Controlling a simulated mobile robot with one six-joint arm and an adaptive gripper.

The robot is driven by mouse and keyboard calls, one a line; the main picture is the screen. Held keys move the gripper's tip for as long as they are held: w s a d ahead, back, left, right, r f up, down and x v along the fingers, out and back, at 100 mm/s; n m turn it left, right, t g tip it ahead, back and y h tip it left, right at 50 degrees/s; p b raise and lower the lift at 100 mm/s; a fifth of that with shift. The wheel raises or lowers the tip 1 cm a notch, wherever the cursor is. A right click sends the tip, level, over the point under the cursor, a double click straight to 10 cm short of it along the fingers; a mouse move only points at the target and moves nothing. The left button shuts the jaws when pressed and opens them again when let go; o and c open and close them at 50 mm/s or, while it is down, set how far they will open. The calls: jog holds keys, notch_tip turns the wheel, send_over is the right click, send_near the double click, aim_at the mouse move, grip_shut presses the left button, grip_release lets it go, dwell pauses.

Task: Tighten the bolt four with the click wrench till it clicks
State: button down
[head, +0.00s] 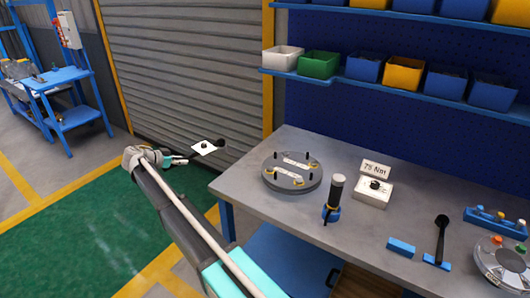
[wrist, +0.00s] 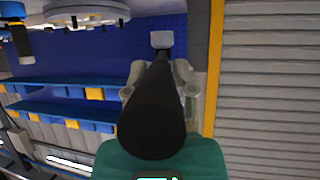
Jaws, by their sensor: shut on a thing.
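My gripper (head: 182,160) is stretched out left of the bench, above the green floor, away from the shell. It is shut on a dark tool with a thick black round handle (wrist: 155,110), probably the click wrench. In the head view a white square piece (head: 199,149) and a black round end (head: 220,143) show just beyond the fingers. The flanged shell (head: 292,185) lies on the bench with several dark upright bolts and yellow marks. I cannot tell which is bolt four.
The bench (head: 265,208) carries a black-handled tool (head: 337,190) upright in a blue holder, a 75 Nm sign (head: 375,168) above a white block, a black wrench (head: 441,235) by blue supports, and a round fixture (head: 500,262). Bins line the shelf (head: 400,92). Free space surrounds the gripper.

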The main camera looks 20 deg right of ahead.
jog(key=s+d+n, duration=0.1)
jog(key=s+d, duration=0.1)
jog(key=d, duration=0.8)
jog(key=s+d+r+n+t+y+p, duration=0.1)
jog(key=s+d, duration=0.2)
jog(key=d, duration=0.8)
jog(key=s+d+r+t+p, duration=0.1)
jog(key=s+d, duration=0.1)
jog(key=d, duration=0.8)
jog(key=shift+s+d+r+n+y, duration=0.15)
jog(key=shift+s+d+n+y, duration=0.15)
jog(key=shift+n, duration=0.1)
jog(key=shift+a+t, duration=0.1)
jog(key=shift+t, duration=0.2)
jog(key=shift+f+b, duration=2.55)
jog(key=shift+f, duration=0.05)
jog(key=shift+f+b, duration=1.4)
jog(key=shift+w+a, duration=0.2)
jog(key=shift+w, duration=0.15)
